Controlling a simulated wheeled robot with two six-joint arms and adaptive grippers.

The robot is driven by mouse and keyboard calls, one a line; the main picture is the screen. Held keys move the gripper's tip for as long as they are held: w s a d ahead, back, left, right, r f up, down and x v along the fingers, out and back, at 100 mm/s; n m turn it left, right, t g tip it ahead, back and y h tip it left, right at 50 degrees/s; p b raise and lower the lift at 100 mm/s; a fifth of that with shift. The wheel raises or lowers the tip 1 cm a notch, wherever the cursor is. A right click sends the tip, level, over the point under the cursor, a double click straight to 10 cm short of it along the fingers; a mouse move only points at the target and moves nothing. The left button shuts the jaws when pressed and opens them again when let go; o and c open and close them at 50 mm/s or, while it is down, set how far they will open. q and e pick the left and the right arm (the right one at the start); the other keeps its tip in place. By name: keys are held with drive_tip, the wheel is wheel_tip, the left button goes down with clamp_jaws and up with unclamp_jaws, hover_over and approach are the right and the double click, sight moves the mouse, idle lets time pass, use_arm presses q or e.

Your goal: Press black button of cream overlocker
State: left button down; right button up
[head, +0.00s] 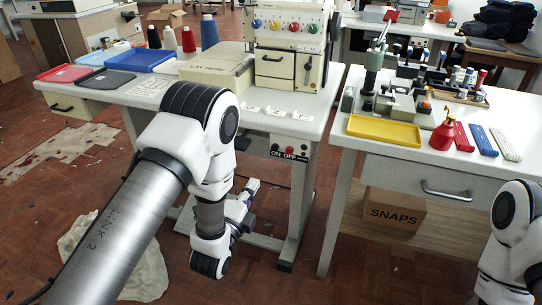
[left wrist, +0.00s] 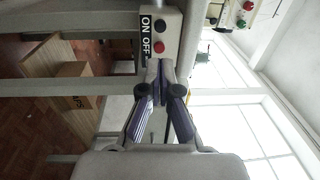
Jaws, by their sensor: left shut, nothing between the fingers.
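The cream overlocker (head: 290,38) stands on the left white table, with several coloured dials on its front. Under that table's front edge hangs a switch box (head: 290,152) labelled ON and OFF. In the left wrist view the switch box (left wrist: 170,15) shows a black button (left wrist: 161,25) beside ON and a red button (left wrist: 160,47) beside OFF. My left gripper (head: 254,184) is below and left of the box in the head view. In the left wrist view its fingertips (left wrist: 160,66) are together and empty, close to the red-button end; contact cannot be told. My right gripper is out of view.
Table legs and a crossbar surround the space below the table. The right table (head: 345,150) holds a yellow tray (head: 384,130) and a press; a SNAPS carton (head: 393,212) sits beneath.

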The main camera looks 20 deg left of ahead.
sight(274, 149)
use_arm(q)
drive_tip(key=w, duration=0.4)
drive_tip(key=w+b, duration=0.1)
drive_tip(key=w, duration=0.3)
drive_tip(key=w+d, duration=0.1)
drive_tip(key=w, duration=0.4)
drive_tip(key=shift+w+r, duration=0.1)
drive_tip(key=shift+r, duration=0.3)
